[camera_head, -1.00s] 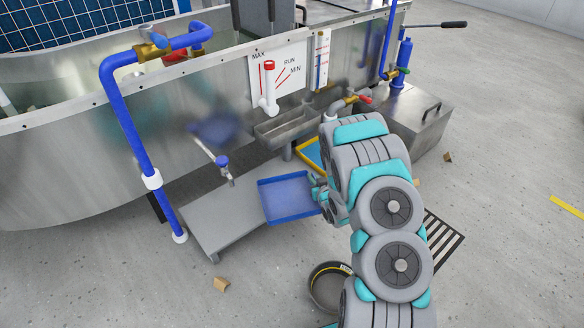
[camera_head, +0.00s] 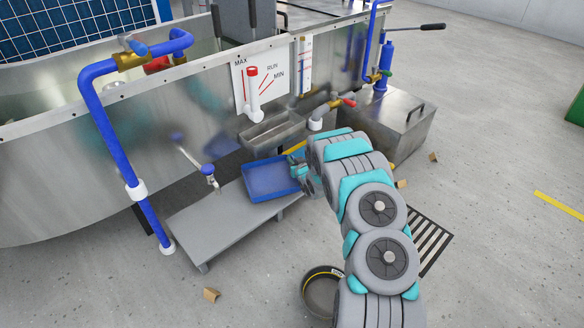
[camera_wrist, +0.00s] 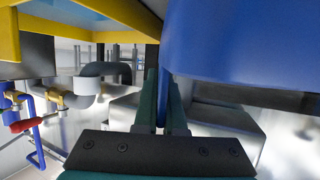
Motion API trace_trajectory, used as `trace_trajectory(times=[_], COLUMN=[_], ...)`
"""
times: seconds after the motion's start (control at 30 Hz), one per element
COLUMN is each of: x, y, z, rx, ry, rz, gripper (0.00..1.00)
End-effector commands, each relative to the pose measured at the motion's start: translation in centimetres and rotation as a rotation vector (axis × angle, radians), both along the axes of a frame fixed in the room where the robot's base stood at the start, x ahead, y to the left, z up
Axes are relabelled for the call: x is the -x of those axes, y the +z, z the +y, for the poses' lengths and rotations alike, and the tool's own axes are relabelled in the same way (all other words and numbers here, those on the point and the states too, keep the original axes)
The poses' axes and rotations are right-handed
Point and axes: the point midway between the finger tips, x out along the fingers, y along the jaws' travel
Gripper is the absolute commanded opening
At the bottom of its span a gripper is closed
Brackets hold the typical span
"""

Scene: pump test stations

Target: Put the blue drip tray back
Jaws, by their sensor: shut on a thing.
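The blue drip tray (camera_head: 268,180) is a shallow rectangular tray with a raised rim. In the head view it is held over the right part of a low grey shelf (camera_head: 222,222), below the metal trough; I cannot tell whether it touches the shelf. My gripper (camera_head: 300,171) is shut on its right edge, with the fingertips partly hidden by my arm. In the wrist view the fingers (camera_wrist: 160,95) are close together at the tray (camera_wrist: 245,45), whose blue side fills the upper right.
A yellow-edged tray (camera_head: 296,148) shows partly behind my arm, and a metal trough (camera_head: 272,132) hangs above. A black round pan (camera_head: 322,288) and wood scraps (camera_head: 211,294) lie on the floor.

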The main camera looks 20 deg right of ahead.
Motion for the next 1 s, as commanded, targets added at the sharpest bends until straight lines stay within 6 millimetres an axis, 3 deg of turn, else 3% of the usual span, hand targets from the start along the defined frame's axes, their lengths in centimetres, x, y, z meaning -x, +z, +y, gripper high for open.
trace_trajectory(times=[0.3, 0.67, 0.7, 0.9, 1.0], x=[-0.2, -0.3, -0.3, -0.3, -0.3], y=[-3.6, -3.8, -3.8, -3.7, -3.7], z=[0.0, 0.0, 0.0, 0.0, 0.0], rx=[-0.001, 0.000, 0.000, 0.000, 0.000], ry=[0.001, 0.000, 0.000, 0.000, 0.000], rz=[0.000, -0.001, -0.001, -0.001, -0.001], gripper=[0.00, 0.00, 0.09, 0.32, 0.37])
